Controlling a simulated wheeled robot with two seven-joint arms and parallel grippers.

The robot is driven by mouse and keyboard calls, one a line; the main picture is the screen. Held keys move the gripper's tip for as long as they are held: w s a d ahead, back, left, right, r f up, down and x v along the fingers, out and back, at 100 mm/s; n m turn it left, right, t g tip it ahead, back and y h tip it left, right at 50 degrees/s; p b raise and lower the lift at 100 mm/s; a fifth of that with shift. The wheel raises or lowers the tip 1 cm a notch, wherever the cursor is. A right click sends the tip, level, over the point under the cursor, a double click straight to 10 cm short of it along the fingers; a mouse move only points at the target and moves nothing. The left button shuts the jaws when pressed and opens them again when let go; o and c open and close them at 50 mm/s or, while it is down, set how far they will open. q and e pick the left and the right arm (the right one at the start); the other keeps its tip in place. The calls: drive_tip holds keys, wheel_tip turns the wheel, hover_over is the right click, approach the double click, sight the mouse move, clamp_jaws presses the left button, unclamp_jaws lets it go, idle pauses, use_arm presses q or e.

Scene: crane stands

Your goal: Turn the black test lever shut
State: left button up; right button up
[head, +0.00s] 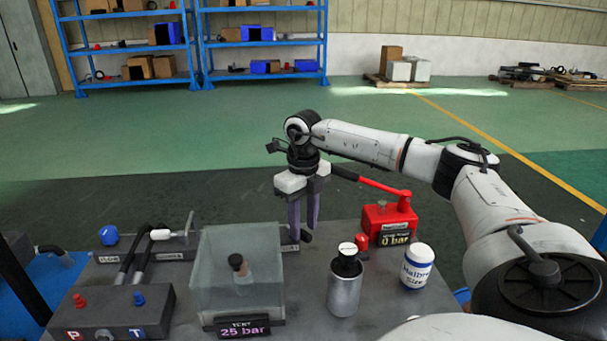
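My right gripper (303,232) points down over the back of the grey bench top. Its two purple-grey fingers stand apart with a narrow gap between them. A small black part, which looks like the black test lever (306,237), shows at the fingertips by a low labelled grey block (289,246). The fingers hide much of it, so its angle and any contact are unclear. The red hand pump (389,219) stands to the right, with a "0 bar" display (394,239) and a raised red handle. My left gripper is out of view.
A clear tank (238,270) with a "25 bar" sign stands left of the gripper. A metal flask (345,285) and white jar (416,267) stand in front of the pump. A P/T block (112,312) with hoses is at left.

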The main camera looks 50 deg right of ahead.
sight(304, 232)
wheel_tip(304, 232, up, 9)
drive_tip(key=shift+r, duration=0.2)
